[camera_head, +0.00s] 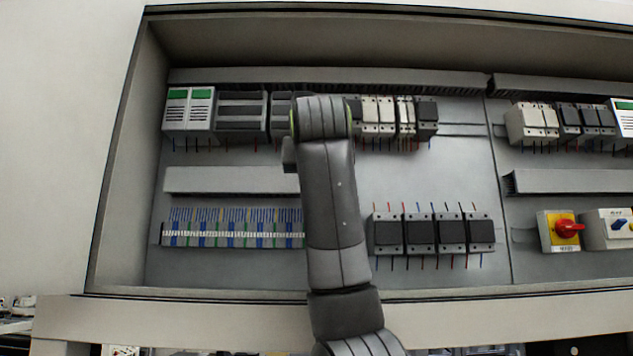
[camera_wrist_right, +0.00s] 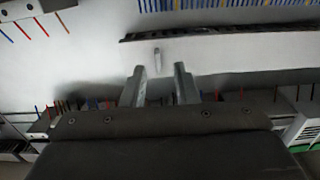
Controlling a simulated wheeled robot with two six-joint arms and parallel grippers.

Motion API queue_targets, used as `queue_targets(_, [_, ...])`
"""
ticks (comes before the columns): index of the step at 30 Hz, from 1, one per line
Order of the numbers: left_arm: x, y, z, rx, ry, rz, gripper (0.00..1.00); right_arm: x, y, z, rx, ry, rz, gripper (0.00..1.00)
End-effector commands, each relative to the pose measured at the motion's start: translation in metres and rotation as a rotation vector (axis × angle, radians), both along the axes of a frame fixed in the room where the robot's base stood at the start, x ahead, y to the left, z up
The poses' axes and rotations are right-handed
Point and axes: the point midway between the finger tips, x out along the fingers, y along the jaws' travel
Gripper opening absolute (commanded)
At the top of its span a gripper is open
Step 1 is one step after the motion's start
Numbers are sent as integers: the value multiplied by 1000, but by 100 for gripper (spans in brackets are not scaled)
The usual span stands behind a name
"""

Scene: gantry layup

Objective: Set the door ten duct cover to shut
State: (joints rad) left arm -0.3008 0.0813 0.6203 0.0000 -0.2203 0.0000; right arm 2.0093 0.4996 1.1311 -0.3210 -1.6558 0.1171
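A pale duct cover strip (camera_head: 230,180) lies between the upper and lower device rows on the left panel; my right arm hides its right end in the head view. In the right wrist view the strip (camera_wrist_right: 240,55) runs across the picture with a dark slotted edge, and a small pale tab (camera_wrist_right: 157,60) stands on it near its left end. My right gripper (camera_wrist_right: 160,72) is open, its two fingers apart, with the tab just beyond and between the tips. Nothing shows between the fingers themselves. No door number is readable. My left gripper is not in view.
Breakers (camera_head: 432,233) stand right of my arm, and blue and grey terminals (camera_head: 230,235) lie below the strip. Upper row devices (camera_head: 240,110) sit above it. A red rotary switch (camera_head: 568,229) is at the right. Bare panel (camera_head: 420,175) lies right of my arm.

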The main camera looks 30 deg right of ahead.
Motion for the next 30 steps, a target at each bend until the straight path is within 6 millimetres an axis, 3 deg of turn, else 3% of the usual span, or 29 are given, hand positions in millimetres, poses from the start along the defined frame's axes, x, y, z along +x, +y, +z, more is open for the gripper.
queue_targets(3, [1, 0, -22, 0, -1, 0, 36, -24, 17, -6, -1, -5, 5, 27])
queue_targets(15, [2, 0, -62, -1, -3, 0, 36, -102, 66, -4, -2, -3, 5, 27])
queue_targets(22, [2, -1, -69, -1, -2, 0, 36, -123, 79, -2, -1, 1, 3, 27])
queue_targets(30, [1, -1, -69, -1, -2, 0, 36, -126, 81, -1, 0, 1, 3, 27])
